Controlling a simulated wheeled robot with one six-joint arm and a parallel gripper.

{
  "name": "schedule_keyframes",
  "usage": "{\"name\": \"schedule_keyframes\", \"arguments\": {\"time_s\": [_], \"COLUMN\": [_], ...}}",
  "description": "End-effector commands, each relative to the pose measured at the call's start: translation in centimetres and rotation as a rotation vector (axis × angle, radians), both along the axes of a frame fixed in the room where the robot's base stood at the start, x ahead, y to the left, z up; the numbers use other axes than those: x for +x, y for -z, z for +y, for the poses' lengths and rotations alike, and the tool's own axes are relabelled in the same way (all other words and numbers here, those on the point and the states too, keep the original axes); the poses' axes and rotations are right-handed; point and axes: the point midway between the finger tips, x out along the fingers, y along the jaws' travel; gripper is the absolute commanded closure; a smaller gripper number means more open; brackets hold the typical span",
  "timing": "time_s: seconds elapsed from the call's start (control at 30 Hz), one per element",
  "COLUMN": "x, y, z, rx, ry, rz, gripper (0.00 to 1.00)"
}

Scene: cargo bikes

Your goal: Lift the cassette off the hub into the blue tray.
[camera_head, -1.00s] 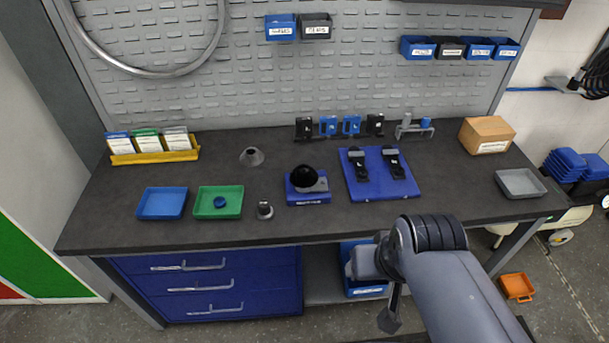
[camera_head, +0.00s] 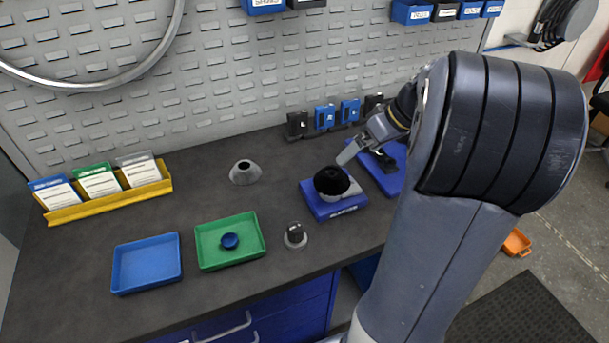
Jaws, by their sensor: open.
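The blue tray (camera_head: 147,264) lies empty on the bench at the left. A blue stand (camera_head: 316,205) holds a dark, round, dome-like piece (camera_head: 331,180) with a light grey part beside it. It appears to be the hub with the cassette, but the two cannot be told apart at this size. My gripper (camera_head: 347,153) is open and empty, its fingers pointing down-left just above and right of the dark piece. It looks close to it, though contact cannot be told. My arm (camera_head: 432,240) covers the right part of the bench.
A green tray (camera_head: 254,259) with a small blue round part (camera_head: 229,241) sits right of the blue tray. A grey cone (camera_head: 245,172), a small black-topped knob (camera_head: 295,235) and a yellow card holder (camera_head: 112,204) stand nearby. Several upright holders (camera_head: 325,117) line the back.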

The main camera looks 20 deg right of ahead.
Motion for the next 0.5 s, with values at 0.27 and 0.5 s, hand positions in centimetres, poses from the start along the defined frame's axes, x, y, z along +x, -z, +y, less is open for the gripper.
{"name": "schedule_keyframes", "arguments": {"time_s": [0.27, 0.5], "x": [1.4, 2.1], "y": [3.2, 5.1], "z": [1.0, 1.8], "rx": [0.006, 0.003], "ry": [-0.009, -0.008], "rz": [-0.005, -0.006], "gripper": [0.0, 0.0]}}
